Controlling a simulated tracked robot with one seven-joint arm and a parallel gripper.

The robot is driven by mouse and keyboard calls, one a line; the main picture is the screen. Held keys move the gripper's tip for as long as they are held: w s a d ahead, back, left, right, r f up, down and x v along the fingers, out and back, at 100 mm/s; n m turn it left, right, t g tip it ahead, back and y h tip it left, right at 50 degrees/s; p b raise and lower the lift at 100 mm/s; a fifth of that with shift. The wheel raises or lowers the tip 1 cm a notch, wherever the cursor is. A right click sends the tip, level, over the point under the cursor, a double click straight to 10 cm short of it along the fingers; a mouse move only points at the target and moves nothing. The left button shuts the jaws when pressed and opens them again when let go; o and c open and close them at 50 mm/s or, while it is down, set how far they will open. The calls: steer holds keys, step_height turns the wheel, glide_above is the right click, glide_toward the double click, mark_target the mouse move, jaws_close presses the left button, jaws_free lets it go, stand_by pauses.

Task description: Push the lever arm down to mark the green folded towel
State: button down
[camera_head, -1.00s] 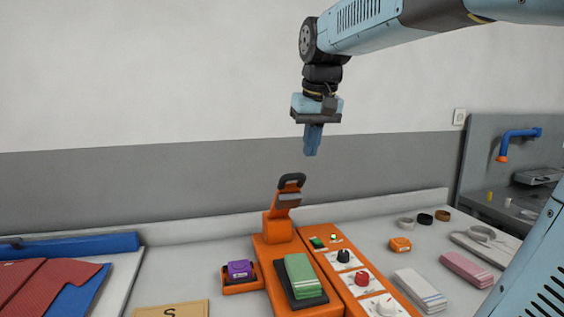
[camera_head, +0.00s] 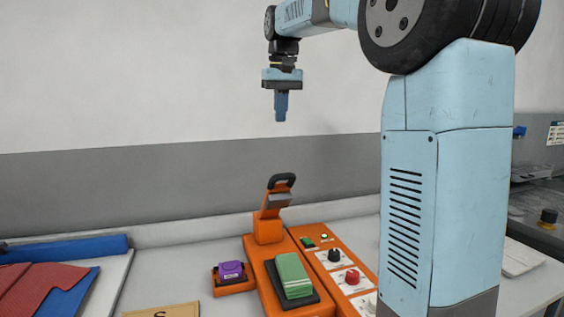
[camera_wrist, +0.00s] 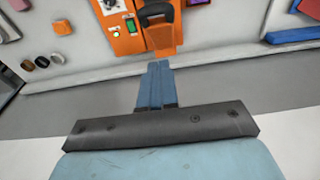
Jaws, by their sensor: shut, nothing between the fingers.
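The orange press has a lever arm (camera_head: 275,201) that stands raised, with a black looped handle (camera_head: 281,181) at its top. The green folded towel (camera_head: 293,273) lies on a dark pad on the orange base (camera_head: 262,272), in front of the lever's hinge. My gripper (camera_head: 281,119) is shut and empty, pointing down, well above the lever handle and apart from it. In the wrist view my shut fingers (camera_wrist: 156,65) point toward the orange press, and the lever's black handle (camera_wrist: 153,12) shows beyond them. The towel is out of the wrist view.
An orange control panel with knobs (camera_head: 351,277) and a lit green button adjoins the press on the right. A purple block (camera_head: 231,270) in an orange holder stands to its left. Red cloth (camera_head: 30,288) and a blue roll (camera_head: 65,248) lie farther left. My arm hides the right counter.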

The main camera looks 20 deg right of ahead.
step_height(320, 180, down, 13)
steer(key=s, duration=0.1)
stand_by(0.7)
steer(key=shift+s+a+f, duration=0.1)
steer(key=shift+s, duration=0.05)
